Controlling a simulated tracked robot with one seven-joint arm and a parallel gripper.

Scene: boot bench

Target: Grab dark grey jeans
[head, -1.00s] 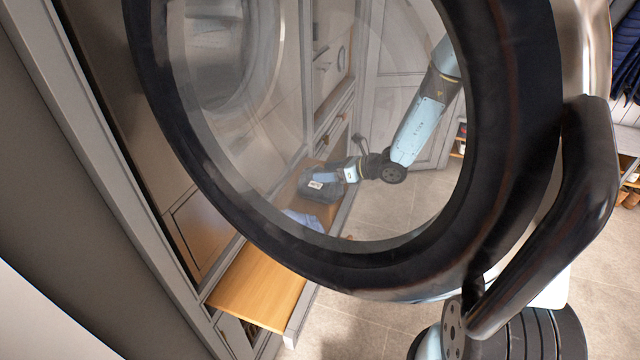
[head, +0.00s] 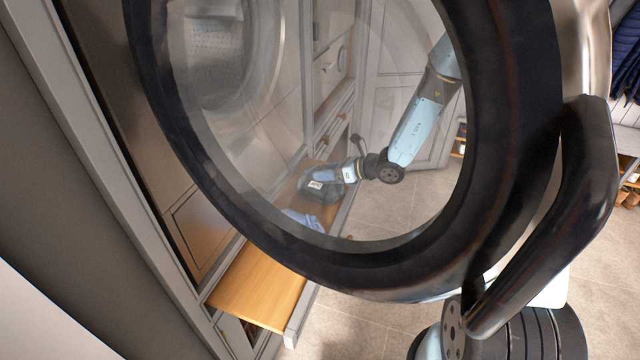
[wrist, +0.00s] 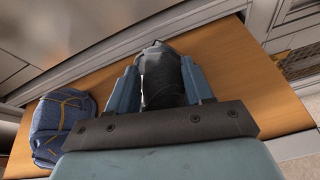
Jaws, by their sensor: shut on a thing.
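The dark grey jeans (wrist: 160,75) are a folded bundle on the wooden bench, between the two fingers of my gripper (wrist: 163,84) in the wrist view. My gripper is shut on them. In the head view the jeans (head: 322,187) show through the round glass door, with my gripper (head: 326,176) reaching them from the right. The fingers and palm hide part of the jeans. I cannot tell whether the jeans are lifted off the bench.
Folded blue jeans (wrist: 62,122) lie to the left on the wooden bench (wrist: 235,65); they also show in the head view (head: 303,220). The round door (head: 500,130) stands open between the head camera and my arm. Cabinet walls border the bench's back.

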